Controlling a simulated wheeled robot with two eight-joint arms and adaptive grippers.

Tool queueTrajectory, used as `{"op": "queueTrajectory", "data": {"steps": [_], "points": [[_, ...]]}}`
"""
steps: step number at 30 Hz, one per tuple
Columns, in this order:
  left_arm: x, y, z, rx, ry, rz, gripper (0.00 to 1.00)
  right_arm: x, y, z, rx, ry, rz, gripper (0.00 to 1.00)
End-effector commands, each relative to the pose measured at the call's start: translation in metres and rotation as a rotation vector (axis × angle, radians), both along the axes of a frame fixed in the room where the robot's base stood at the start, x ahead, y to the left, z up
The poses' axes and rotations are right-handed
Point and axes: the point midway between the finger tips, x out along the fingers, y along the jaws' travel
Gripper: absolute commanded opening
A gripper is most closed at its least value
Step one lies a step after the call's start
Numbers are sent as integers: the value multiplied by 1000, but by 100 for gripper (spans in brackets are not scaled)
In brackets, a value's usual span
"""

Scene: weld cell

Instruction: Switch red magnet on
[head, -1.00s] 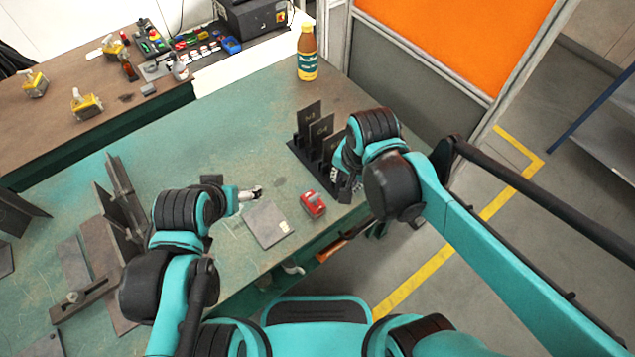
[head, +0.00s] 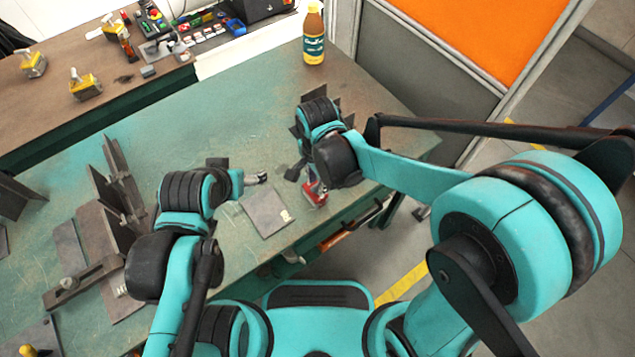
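The red magnet (head: 316,193) sits on the green table near its front edge, right of a flat grey plate (head: 266,212). My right gripper (head: 299,173) is low over the table at the magnet's upper left, and its dark fingers partly hide the magnet. I cannot tell whether they touch it or how far they are apart. My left gripper (head: 261,178) hangs above the table left of the magnet, over the far side of the grey plate. It is small and seen from behind, so its opening is unclear. The magnet's switch cannot be made out.
Steel plates and an angle fixture (head: 122,190) stand on the table's left. A rack of dark plates is mostly hidden behind my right arm. A bottle (head: 314,35) stands at the back. Yellow magnets (head: 84,86) lie on the brown bench. The table's middle is clear.

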Motion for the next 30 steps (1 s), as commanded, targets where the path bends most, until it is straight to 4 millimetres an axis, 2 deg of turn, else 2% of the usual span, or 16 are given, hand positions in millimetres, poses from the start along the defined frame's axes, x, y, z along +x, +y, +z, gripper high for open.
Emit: {"op": "queueTrajectory", "data": {"steps": [8,9,12,23,30], "points": [[0,0,-1,0,0,0,80,0,0,-3,0,0,0,29],[0,0,-1,0,0,0,80,0,0,-3,0,0,0,27],[0,0,-1,0,0,0,80,0,0,-3,0,0,0,0],[0,0,-1,0,0,0,80,0,0,-2,0,0,13,0],[0,0,1,0,0,0,80,0,0,-2,0,0,106,0]]}}
